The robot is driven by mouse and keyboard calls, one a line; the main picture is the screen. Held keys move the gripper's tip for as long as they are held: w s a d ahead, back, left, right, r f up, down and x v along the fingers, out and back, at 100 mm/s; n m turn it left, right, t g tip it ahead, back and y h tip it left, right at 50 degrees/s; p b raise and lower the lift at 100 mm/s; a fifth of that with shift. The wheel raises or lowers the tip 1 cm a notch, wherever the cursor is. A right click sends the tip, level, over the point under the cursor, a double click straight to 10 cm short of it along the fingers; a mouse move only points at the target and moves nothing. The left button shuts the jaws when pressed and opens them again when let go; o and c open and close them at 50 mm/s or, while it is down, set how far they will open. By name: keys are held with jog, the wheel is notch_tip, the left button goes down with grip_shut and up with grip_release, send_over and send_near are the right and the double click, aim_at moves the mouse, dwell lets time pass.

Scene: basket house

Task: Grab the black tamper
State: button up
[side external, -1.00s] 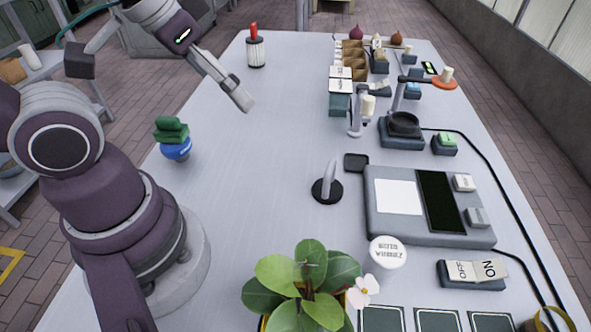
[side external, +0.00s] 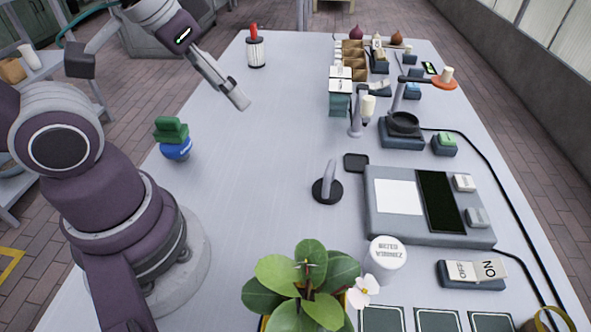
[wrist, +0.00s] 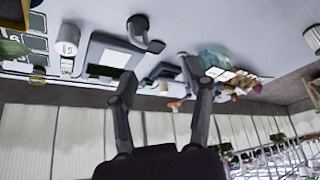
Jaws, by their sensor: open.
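The tamper (side external: 327,188) stands on the table right of centre in the side external view, with a round black base and a grey handle pointing up. In the wrist view the tamper (wrist: 139,27) shows beyond and above my fingertips, appearing upside down. My gripper (side external: 240,100) is above the table, behind and to the left of the tamper in the side external view, well apart from it. In the wrist view my gripper (wrist: 166,86) has its two fingers spread with nothing held between them.
A grey scale-like device (side external: 378,228) is right of the tamper, with a small black pad (side external: 356,162) behind it. A white cup (side external: 387,258) and a leafy plant (side external: 305,285) stand in front. The middle-left table is clear.

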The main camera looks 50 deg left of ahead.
jog(key=m+g+h, duration=0.3)
jog(key=m+g, duration=0.2)
jog(key=m, duration=0.9)
send_over(331, 171)
jog(key=a, duration=0.6)
notch_tip(331, 171, down, 6)
jog(key=d+f+m, duration=0.1)
jog(key=f, duration=0.3)
jog(key=w+d+f+m+h, duration=0.1)
jog(key=f, duration=0.4)
jog(key=w+d+f+m, duration=0.1)
jog(key=d+f+m, duration=0.1)
jog(key=f, duration=0.2)
jog(key=shift+w+f+g, duration=0.25)
jog(key=shift+f+g, duration=0.05)
jog(key=shift+f, duration=0.1)
grip_shut()
jog(key=shift+h, duration=0.3)
